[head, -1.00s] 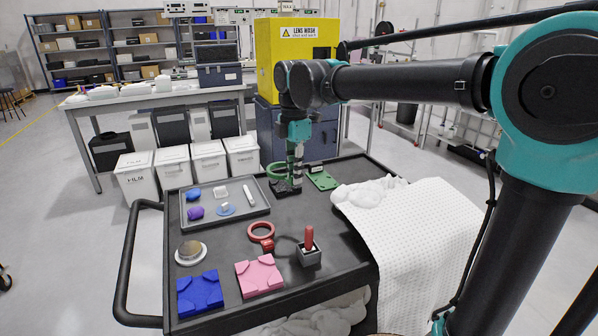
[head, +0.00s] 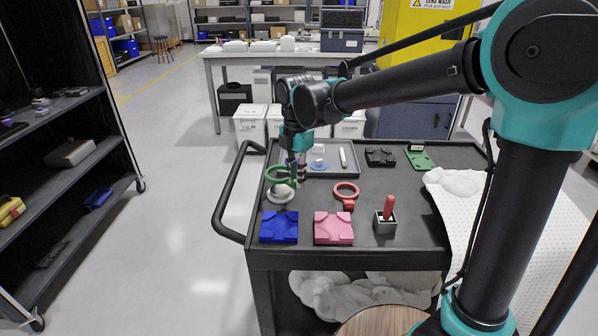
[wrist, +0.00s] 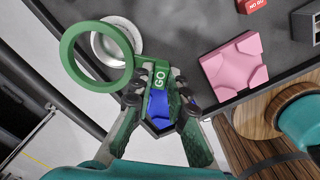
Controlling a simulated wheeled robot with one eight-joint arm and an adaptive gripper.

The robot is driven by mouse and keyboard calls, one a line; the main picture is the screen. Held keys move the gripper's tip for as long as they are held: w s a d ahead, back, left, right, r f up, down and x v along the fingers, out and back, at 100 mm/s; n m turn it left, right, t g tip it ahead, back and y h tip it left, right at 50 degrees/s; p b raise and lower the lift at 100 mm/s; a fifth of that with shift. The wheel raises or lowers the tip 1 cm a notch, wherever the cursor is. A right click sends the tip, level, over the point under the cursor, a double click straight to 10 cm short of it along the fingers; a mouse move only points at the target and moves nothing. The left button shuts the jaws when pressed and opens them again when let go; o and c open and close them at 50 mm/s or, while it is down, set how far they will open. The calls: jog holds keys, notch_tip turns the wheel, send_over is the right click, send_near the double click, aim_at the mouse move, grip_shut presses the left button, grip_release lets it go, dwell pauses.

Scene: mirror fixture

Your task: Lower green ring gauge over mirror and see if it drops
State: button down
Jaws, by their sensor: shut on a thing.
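My gripper (head: 294,172) is shut on the handle of the green ring gauge (head: 267,174), marked GO in the wrist view (wrist: 67,62). The ring is held out to the left of the fingers. The round mirror (head: 283,190) sits on a white dish (head: 272,199) near the cart's left side, just below the ring in the head view. In the wrist view the ring overlaps the dish (wrist: 134,30) only partly, with the dish off to the upper right. I cannot tell the height gap. Part of the mirror is hidden behind the ring.
A red NO GO ring (head: 346,191) lies right of the dish. A grey tray (head: 350,172) is behind. Shelving (head: 68,155) stands left.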

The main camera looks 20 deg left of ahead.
jog(key=shift+f, duration=2.3)
jog(key=shift+f, duration=1)
dwell(1.1)
jog(key=shift+r, duration=3.25)
